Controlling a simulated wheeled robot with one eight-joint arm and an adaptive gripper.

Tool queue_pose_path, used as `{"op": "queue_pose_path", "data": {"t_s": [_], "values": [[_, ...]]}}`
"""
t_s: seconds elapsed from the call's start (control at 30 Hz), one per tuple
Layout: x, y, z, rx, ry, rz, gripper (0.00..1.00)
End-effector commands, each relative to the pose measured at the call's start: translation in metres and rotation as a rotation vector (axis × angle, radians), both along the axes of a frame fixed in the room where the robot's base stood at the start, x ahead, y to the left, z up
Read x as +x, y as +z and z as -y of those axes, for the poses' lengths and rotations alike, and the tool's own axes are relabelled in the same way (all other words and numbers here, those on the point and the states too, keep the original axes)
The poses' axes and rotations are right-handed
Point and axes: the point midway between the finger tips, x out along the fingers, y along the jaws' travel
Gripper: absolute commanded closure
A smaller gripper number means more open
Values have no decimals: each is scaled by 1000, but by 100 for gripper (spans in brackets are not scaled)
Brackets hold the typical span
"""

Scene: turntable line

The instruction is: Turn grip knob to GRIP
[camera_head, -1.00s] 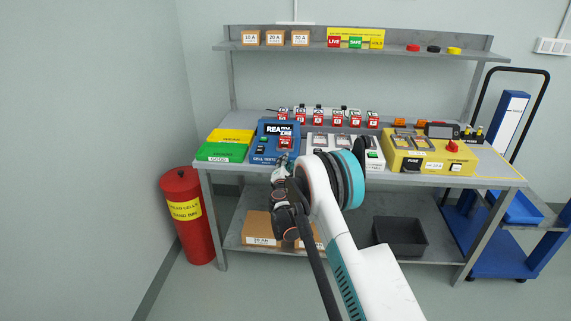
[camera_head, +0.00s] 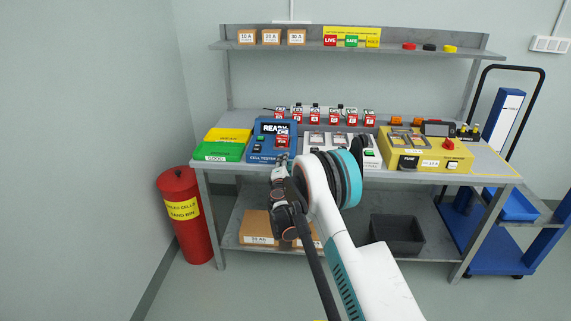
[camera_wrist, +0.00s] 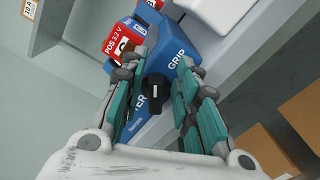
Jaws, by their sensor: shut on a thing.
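The blue cell tester (camera_head: 262,154) stands on the bench, its display reading READY. A red cell (camera_head: 282,142) sits in it; in the wrist view the cell (camera_wrist: 119,42) reads POS 3.2 V. The black grip knob (camera_wrist: 155,92) shows on the tester's blue face between my fingers, with a white mark on it. My gripper (camera_wrist: 163,68) is shut on the knob, one finger on each side. In the head view my gripper (camera_head: 281,164) is at the tester's front.
Yellow and green trays (camera_head: 218,151) lie left of the tester. A white unit (camera_head: 325,145) and a yellow fuse box (camera_head: 425,163) stand to its right. Several red cells (camera_head: 334,117) line the bench's rear. A red bin (camera_head: 183,220) stands on the floor at left.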

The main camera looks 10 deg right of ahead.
Motion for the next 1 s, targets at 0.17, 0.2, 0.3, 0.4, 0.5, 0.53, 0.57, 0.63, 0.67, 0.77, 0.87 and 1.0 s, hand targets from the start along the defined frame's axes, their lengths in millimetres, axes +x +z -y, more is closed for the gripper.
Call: {"op": "queue_pose_path", "data": {"t_s": [0.17, 0.2, 0.3, 0.4, 0.5, 0.53, 0.57, 0.63, 0.67, 0.77, 0.87, 1.0], "values": [[1, -1, -7, 2, 13, 0, 95], [1, -1, -7, 2, 13, 0, 95], [1, -1, -8, 2, 14, 0, 95], [1, -1, -8, 2, 15, 0, 95], [1, -1, -8, 2, 15, 0, 95], [1, -1, -9, 2, 15, 0, 95], [1, -1, -9, 2, 15, 0, 95], [1, -1, -9, 2, 15, 0, 66], [1, -1, -9, 2, 15, 0, 66], [1, -1, -9, 2, 16, 0, 66], [1, -1, -8, 1, 13, -1, 66], [-5, -1, -9, 1, 12, 0, 66]]}}
